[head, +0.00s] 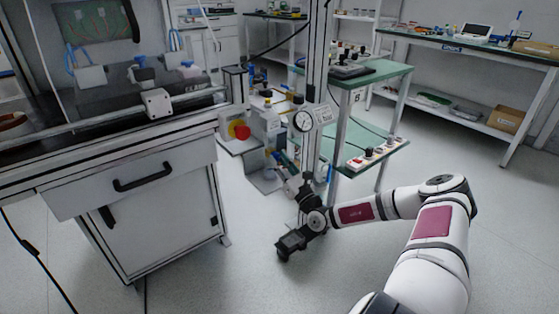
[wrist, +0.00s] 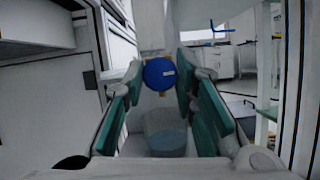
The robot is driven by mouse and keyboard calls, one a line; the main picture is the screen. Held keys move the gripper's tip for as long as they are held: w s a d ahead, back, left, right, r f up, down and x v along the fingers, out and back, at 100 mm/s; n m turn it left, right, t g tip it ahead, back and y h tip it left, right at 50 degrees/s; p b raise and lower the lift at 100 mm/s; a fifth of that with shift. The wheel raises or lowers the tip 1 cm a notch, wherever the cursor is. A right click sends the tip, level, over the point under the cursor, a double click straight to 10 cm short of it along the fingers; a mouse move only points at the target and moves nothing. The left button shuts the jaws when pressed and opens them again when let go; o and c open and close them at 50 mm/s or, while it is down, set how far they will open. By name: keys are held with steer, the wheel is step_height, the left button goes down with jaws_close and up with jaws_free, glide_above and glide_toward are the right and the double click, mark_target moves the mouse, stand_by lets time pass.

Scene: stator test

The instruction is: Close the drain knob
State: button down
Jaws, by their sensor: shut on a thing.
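The drain knob is a round blue knob (wrist: 160,74) with a small pale mark on its face, at the middle of the wrist view. Brass-coloured parts show just above and below it. My gripper (wrist: 161,72) has its two teal-padded fingers on either side of the knob, shut on it at the fingertips. In the head view my gripper (head: 285,172) reaches up and left beside the upright frame post, low among the fittings. The knob cannot be made out clearly there.
A clear container with bluish liquid (wrist: 165,135) is below the knob. A pressure gauge (head: 304,121) is on the post. A green-topped table (head: 385,70) stands behind. Floor is clear in front.

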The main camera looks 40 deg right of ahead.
steer(key=shift+m+h+p, duration=0.4)
steer(key=shift+m+p, duration=0.4)
steer(key=shift+p, duration=0.05)
steer(key=c, duration=1.3)
jaws_free()
steer(key=v, duration=1.2)
steer(key=shift+a, duration=0.1)
